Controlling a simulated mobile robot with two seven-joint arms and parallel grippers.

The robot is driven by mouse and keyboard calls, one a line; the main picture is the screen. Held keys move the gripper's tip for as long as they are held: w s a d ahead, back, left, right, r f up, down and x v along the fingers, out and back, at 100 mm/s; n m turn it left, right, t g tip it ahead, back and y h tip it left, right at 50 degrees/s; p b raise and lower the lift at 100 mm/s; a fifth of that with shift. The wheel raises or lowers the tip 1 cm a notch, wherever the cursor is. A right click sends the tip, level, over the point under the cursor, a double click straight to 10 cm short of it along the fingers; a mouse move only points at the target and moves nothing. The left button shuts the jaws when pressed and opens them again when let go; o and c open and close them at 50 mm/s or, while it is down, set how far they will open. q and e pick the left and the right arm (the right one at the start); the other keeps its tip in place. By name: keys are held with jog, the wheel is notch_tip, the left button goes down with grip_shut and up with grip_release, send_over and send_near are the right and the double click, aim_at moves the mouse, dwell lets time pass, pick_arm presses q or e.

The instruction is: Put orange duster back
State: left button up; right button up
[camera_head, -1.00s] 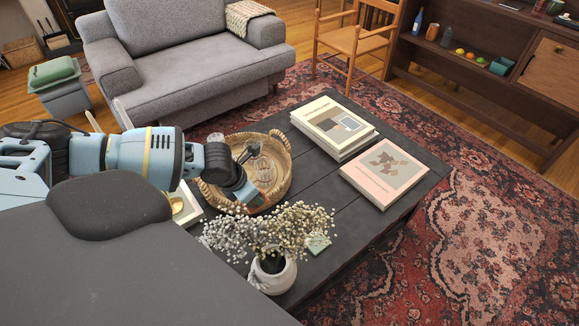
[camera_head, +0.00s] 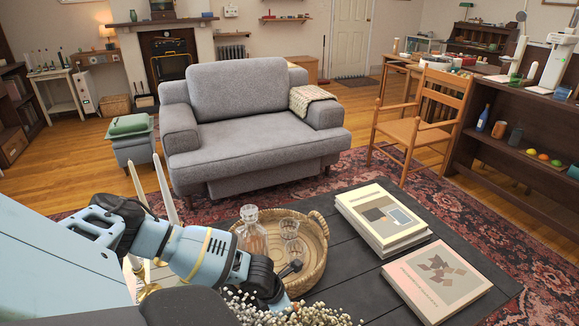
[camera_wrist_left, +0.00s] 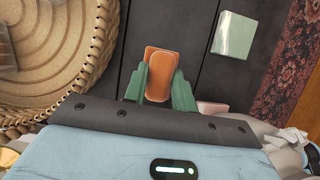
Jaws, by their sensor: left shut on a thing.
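The orange duster (camera_wrist_left: 161,72) shows in the left wrist view as an orange block between the green fingers of my left gripper (camera_wrist_left: 160,88). The gripper is shut on it, above the dark table (camera_wrist_left: 203,62). In the head view my left gripper (camera_head: 284,302) is low at the near side of the round wicker tray, by the white flowers. I cannot make out the duster there. My right gripper is not in view.
The wicker tray (camera_head: 318,272) holds a glass decanter (camera_head: 251,238) and a glass (camera_head: 290,230). Stacked books (camera_head: 382,216) and a pink book (camera_head: 437,280) lie to the right. White candles (camera_head: 165,188) stand left. A green coaster (camera_wrist_left: 233,36) lies on the table.

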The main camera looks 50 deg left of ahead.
pick_arm(q)
jog(key=shift+f, duration=0.85)
jog(key=shift+f+b, duration=0.45)
jog(key=shift+f, duration=1.2)
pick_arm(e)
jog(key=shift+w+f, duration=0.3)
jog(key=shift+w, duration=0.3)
pick_arm(q)
jog(key=shift+f, duration=0.15)
jog(key=o, duration=0.9)
jog(key=shift+o, duration=0.2)
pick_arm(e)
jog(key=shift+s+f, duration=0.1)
